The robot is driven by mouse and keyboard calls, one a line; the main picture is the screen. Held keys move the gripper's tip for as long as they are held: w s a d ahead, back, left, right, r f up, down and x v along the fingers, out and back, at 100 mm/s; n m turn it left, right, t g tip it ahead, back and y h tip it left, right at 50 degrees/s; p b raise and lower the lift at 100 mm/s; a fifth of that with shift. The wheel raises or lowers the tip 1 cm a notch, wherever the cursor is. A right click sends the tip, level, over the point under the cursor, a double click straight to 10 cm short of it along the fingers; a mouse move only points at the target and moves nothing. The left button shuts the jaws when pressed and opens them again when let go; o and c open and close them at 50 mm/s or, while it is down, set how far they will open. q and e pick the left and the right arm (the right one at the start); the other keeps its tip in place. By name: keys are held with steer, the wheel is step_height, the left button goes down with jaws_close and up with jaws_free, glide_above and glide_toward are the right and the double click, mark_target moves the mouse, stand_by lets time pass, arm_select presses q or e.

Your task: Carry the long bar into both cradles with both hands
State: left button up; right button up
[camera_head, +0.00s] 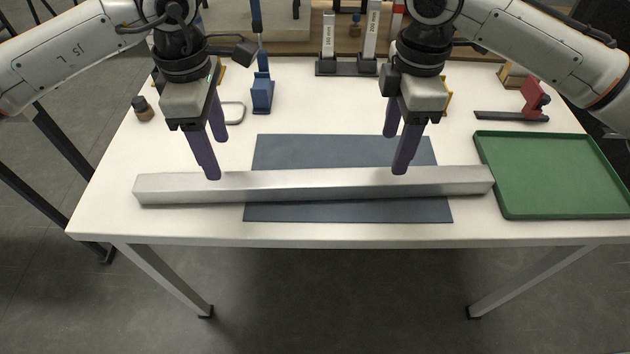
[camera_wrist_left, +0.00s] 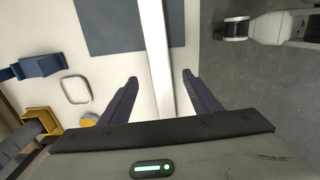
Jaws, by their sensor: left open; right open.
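The long silver bar (camera_head: 300,185) lies across the front of the white table, over the dark mat. My left gripper (camera_head: 215,158) is open above the bar's left part. In the left wrist view the bar (camera_wrist_left: 156,55) runs between the left gripper's spread fingers (camera_wrist_left: 160,78), with gaps on both sides. My right gripper (camera_head: 396,153) is open above the bar's right part; its front fingertip overlaps the bar's top edge in view. A yellow bracket, possibly a cradle, shows in the left wrist view (camera_wrist_left: 42,122). Another yellow piece (camera_head: 449,103) is mostly hidden behind the right gripper.
The dark mat (camera_head: 345,150) lies under the bar. A green tray (camera_head: 560,175) stands close to the bar's right end. Behind are a blue stand (camera_head: 262,95), a small dark-topped jar (camera_head: 143,108), a red-and-black tool (camera_head: 530,100) and upright marked blocks (camera_head: 370,35).

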mark_target(227, 179)
arm_select(q)
step_height(227, 179, down, 10)
steer(key=shift+r, duration=0.1)
arm_select(e)
step_height(227, 179, down, 10)
steer(key=shift+r, duration=0.1)
arm_select(q)
jaws_close()
arm_select(e)
jaws_close()
arm_select(q)
steer(key=shift+w+r, duration=0.15)
steer(key=shift+r, duration=0.15)
arm_select(e)
steer(key=shift+w+r, duration=0.15)
steer(key=shift+r, duration=0.15)
